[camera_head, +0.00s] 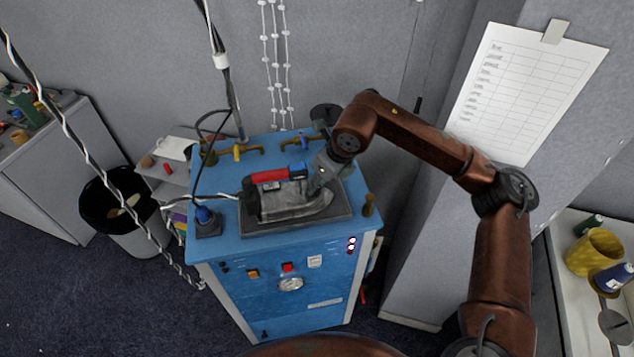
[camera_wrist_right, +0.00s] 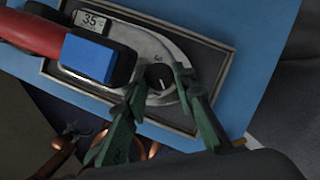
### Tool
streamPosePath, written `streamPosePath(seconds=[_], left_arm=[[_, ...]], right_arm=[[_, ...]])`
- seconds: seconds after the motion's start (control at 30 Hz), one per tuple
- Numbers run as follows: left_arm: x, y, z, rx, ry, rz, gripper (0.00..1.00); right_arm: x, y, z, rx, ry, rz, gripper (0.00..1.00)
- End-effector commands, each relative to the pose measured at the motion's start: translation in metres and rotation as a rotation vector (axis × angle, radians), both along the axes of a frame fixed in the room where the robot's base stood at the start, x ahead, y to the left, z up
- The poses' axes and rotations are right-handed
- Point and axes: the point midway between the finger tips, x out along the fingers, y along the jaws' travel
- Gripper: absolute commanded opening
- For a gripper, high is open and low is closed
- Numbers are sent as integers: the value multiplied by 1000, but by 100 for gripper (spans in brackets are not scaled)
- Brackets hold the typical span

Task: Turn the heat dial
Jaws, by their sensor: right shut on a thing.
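The iron (camera_head: 292,205) has a red handle and a grey body, and it lies on a dark rest plate on the blue ironing station. Its heat dial (camera_wrist_right: 159,78) is a small black round knob with a white pointer mark, set in the iron's light metal top. My right gripper (camera_head: 319,181) reaches the iron from the right. In the right wrist view its two green fingers (camera_wrist_right: 158,84) sit on either side of the dial and are shut on it. A small display (camera_wrist_right: 92,20) beside the red handle reads about 35. My left gripper is not in view.
The blue station (camera_head: 285,275) carries brass taps (camera_head: 240,151) at the back and buttons and a gauge in front. A cable runs to the iron from the left. A bin (camera_head: 125,225) stands left, and a grey partition (camera_head: 425,230) stands close on the right.

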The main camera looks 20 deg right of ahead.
Motion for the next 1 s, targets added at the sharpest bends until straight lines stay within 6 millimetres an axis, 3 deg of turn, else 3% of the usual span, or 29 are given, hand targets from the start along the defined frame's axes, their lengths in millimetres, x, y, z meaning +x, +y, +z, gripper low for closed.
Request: streamPosePath(seconds=[0.33, 0.87, 0.9, 1.0], left_arm=[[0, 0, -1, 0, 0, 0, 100], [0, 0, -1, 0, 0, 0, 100], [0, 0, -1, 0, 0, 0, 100], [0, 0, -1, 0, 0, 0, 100]], right_arm=[[0, 1, 1, 0, -2, -136, 0], [0, 1, 1, 1, -2, -158, 0], [0, 1, 1, 1, -2, -158, 26], [0, 1, 1, 0, -1, -158, 33]])
